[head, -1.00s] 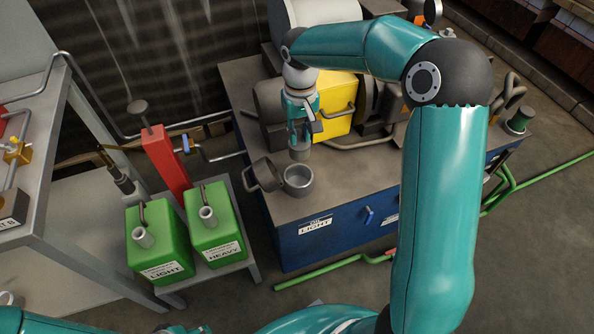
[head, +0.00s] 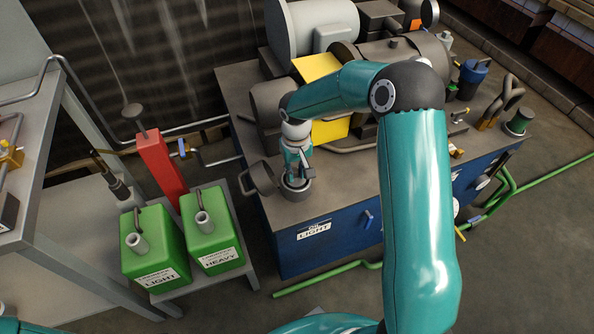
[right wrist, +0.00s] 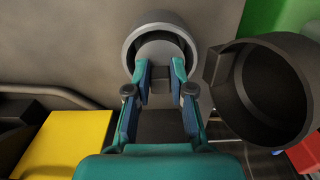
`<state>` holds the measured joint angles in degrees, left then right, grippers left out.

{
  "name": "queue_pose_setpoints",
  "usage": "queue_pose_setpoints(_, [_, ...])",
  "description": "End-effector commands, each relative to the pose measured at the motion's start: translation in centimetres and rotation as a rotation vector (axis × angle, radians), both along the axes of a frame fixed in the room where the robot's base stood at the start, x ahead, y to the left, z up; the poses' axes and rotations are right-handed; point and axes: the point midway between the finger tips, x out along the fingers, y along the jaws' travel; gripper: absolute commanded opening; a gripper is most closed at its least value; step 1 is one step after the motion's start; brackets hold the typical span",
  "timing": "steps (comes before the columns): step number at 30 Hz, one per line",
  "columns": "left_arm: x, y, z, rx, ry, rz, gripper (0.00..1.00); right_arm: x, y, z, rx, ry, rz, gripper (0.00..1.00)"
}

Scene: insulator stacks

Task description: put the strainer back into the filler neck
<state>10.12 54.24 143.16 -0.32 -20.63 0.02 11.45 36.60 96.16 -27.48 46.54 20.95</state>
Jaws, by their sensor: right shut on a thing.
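The filler neck (head: 297,195) is a short grey cylinder on top of the blue tank's bench. It also shows in the right wrist view as a round grey rim (right wrist: 133,34). My right gripper (head: 297,180) points down into the neck's mouth. In the right wrist view its two fingers (right wrist: 161,72) are shut on the grey strainer (right wrist: 161,48), whose visible part lies within the neck's rim. How deep the strainer sits is hidden by the fingers and rim. My left gripper is not in view.
The neck's dark open lid (head: 262,179) stands beside the neck, close to my gripper. A green HEAVY can (head: 215,235) and a green LIGHT can (head: 155,250) stand on a stand at left. A yellow guard (head: 330,130) and machinery are behind.

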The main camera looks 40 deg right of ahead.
Motion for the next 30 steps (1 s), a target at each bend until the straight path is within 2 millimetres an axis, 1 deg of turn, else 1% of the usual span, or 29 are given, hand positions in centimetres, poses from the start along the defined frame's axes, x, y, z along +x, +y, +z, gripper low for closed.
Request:
queue_pose_setpoints(4, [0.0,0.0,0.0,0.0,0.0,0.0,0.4,0.0,0.0,0.1,0.0,-0.001,0.0,0.0])
queue_pose_setpoints(7, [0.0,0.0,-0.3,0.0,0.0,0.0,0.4,0.0,0.0,-0.3,0.0,0.0,0.0,0.0])
queue_pose_setpoints(8, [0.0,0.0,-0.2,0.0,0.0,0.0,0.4,0.0,0.0,-0.1,0.0,0.0,0.0,0.27])
queue_pose_setpoints(9, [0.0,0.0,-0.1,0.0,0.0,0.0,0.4,0.0,0.0,-0.1,0.0,0.0,0.0,0.34])
queue_pose_setpoints(11, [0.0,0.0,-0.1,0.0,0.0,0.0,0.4,0.0,0.0,-0.1,0.0,0.0,0.0,0.44])
queue_pose_setpoints(12, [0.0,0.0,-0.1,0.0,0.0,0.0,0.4,0.0,0.0,-0.1,0.0,0.0,0.0,0.47])
queue_pose_setpoints(20, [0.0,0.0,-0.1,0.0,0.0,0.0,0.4,0.0,0.0,0.0,0.0,0.0,0.0,0.47])
queue_pose_setpoints(23, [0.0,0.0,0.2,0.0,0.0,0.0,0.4,0.0,0.0,0.3,0.0,0.0,0.0,0.47])
queue_pose_setpoints(26, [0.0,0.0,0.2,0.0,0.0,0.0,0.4,0.1,0.0,1.1,-0.001,-0.002,0.0,0.47])
queue_pose_setpoints(30, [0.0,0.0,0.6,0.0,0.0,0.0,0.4,0.1,0.0,3.5,-0.001,-0.004,-0.001,0.47])
